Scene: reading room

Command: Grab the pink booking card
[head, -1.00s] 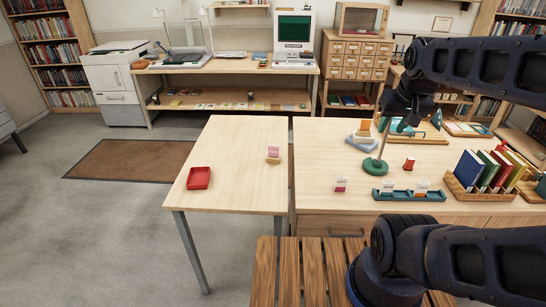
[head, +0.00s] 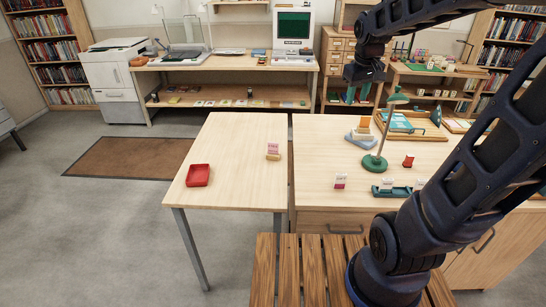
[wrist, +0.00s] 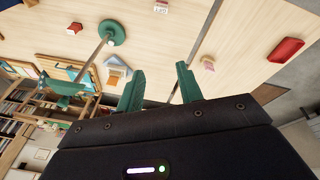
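A pink card (head: 273,147) stands upright in a small wooden holder (head: 273,156) on the left table, near that table's right edge. It also shows in the wrist view (wrist: 208,60), beyond my fingers and to their right. My gripper (head: 364,95) is raised above the far part of the right table, well away from both cards. Its green fingers (wrist: 160,88) are apart with nothing between them.
A red tray (head: 198,175) lies on the left table, which is otherwise mostly clear. On the right table are a green lamp (head: 374,163), a stack with an orange block (head: 362,131), a small red object (head: 408,160) and a green card rack (head: 390,191). A narrow gap separates the tables.

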